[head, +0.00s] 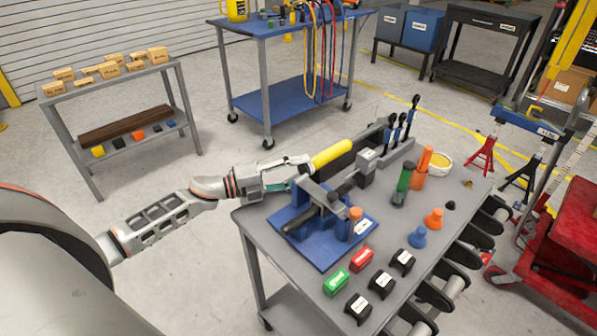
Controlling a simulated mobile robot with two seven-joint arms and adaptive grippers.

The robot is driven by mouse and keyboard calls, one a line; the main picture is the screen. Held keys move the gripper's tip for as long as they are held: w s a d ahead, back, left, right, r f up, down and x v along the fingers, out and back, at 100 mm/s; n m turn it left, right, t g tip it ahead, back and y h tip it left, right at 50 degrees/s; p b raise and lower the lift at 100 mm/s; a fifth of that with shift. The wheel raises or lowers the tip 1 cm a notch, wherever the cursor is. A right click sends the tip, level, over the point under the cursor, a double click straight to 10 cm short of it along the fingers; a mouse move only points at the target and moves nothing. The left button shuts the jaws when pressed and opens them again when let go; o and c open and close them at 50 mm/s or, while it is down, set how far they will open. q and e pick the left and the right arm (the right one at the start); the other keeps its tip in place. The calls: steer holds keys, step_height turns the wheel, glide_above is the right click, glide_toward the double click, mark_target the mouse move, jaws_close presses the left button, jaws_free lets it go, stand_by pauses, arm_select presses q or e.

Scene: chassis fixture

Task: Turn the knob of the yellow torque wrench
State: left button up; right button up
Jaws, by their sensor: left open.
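The yellow torque wrench (332,153) shows as a thick yellow handle at the back left edge of the grey workbench (300,255). Its far end points to the upper right, and its near end runs to the blue and grey fixture (325,235). Which part of it is the knob cannot be told. My left gripper (306,172) reaches in from the left at the near end of the yellow handle. It is open. Whether its fingers touch or surround the wrench cannot be told at this size. My right gripper is not in view.
Green and orange cylinders (403,178), small orange and blue knobs (433,218), labelled black blocks (381,282), and a red and a green block stand on the bench. Black-handled tools (398,130) stand in a rack behind. A red cart (560,250) is at right.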

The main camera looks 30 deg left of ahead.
arm_select(q)
steer(key=shift+s+a, duration=0.1)
steer(key=shift+s+a+f, duration=0.1)
steer(key=shift+s+a, duration=0.2)
steer(key=v, duration=1)
steer(key=shift+s+a, duration=0.25)
steer(key=shift+s, duration=0.1)
